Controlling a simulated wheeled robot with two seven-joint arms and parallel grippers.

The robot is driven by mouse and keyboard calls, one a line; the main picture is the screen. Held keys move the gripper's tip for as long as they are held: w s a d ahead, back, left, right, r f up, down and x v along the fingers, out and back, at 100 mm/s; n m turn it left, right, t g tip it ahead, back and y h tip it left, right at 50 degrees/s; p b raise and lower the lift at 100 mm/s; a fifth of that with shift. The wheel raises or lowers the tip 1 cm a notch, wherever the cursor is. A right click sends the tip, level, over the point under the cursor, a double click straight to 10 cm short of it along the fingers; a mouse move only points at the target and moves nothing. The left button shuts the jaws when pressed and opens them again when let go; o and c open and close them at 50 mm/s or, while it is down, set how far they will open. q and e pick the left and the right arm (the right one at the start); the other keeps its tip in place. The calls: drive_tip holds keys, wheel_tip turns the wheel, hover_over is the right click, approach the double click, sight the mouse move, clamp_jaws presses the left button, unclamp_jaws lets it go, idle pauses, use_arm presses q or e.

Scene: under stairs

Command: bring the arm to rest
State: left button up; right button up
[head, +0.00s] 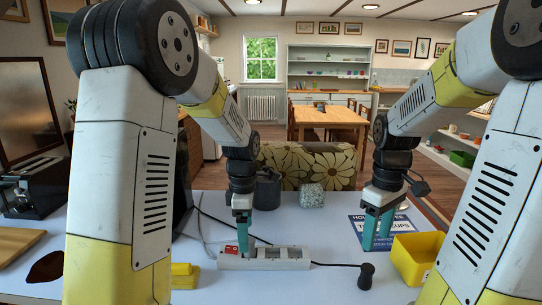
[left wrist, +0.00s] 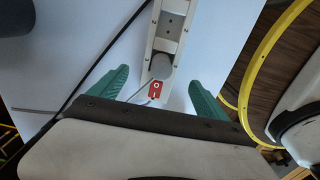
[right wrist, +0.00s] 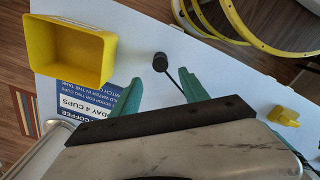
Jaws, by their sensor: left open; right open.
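My left gripper (head: 243,232) has teal fingers pointing down over the white power strip (head: 290,260), near its red switch (head: 231,249). In the left wrist view its fingers are apart, with the strip (left wrist: 174,30) and red switch (left wrist: 156,89) showing between them and nothing held. A grey round plug (left wrist: 162,66) sits in the strip beside the switch. My right gripper (head: 378,228) points down over the blue and white sign (head: 362,222). In the right wrist view its fingers are apart and empty. Whether either gripper touches anything below is unclear.
A yellow bin (head: 404,262) stands right of my right gripper. A black plug (head: 366,278) on a cord lies in front. A yellow block (head: 184,275), dark canister (head: 267,192) and speckled cube (head: 312,197) are on the white table. A black toaster (head: 33,187) stands left.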

use_arm(q)
wheel_tip(320, 180, up, 4)
drive_tip(key=shift+f, duration=0.25)
drive_tip(key=shift+s+a+r, duration=0.1)
drive_tip(key=shift+a+r, duration=0.05)
drive_tip(key=shift+r, duration=0.2)
drive_tip(key=s+a+r+m+t+h, duration=0.1)
drive_tip(key=s+a+r+m+t, duration=0.2)
drive_tip(key=s+m, duration=0.6)
drive_tip(key=s+a+r+m+t+h, duration=0.1)
drive_tip(key=s+a+r+m+t, duration=0.2)
drive_tip(key=s+r+m, duration=0.5)
drive_tip(key=shift+s+a+r+m, duration=0.2)
drive_tip(key=shift+s+a+m, duration=0.3)
drive_tip(key=shift+m, duration=0.3)
use_arm(e)
drive_tip(key=s+a+r+m+t+y, duration=0.2)
drive_tip(key=s+a+r+m+t, duration=0.4)
drive_tip(key=s+a+r, duration=0.2)
drive_tip(key=shift+s+a+r, duration=0.35)
drive_tip(key=shift+a+r, duration=0.5)
drive_tip(key=shift+a, duration=0.4)
